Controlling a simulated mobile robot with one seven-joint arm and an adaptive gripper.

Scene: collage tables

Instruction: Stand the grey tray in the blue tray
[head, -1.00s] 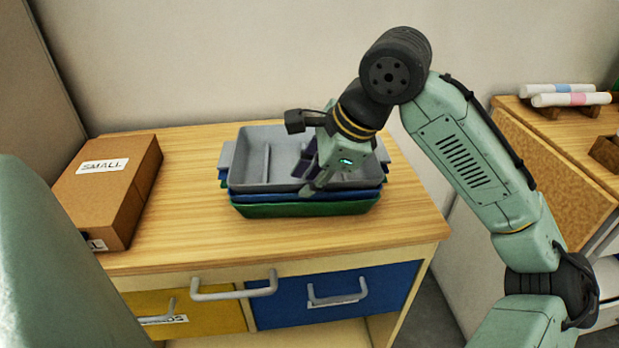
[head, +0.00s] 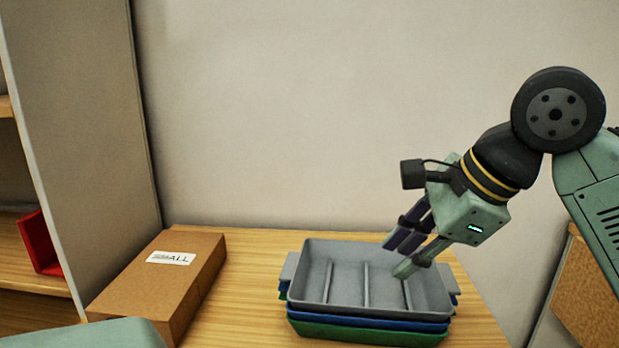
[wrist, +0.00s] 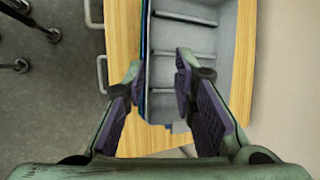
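The grey tray (head: 333,285) has dividers inside and is empty. In the head view it sits at the top of a stack, in the blue tray (head: 372,318), whose rim shows just below it. A green tray (head: 365,334) is at the bottom. My gripper (head: 405,258) is open and empty, tilted over the right end of the grey tray. In the wrist view my gripper (wrist: 158,80) has its fingers wide apart, and the grey tray (wrist: 200,50) shows between and beyond them. I cannot tell if a fingertip touches the tray.
The stack stands on a wooden cabinet top (head: 250,262). A brown box labelled SMALL (head: 160,285) lies to its left. A shelf with a red item (head: 38,243) is at far left. A wall is behind. Drawer handles (wrist: 102,75) show in the wrist view.

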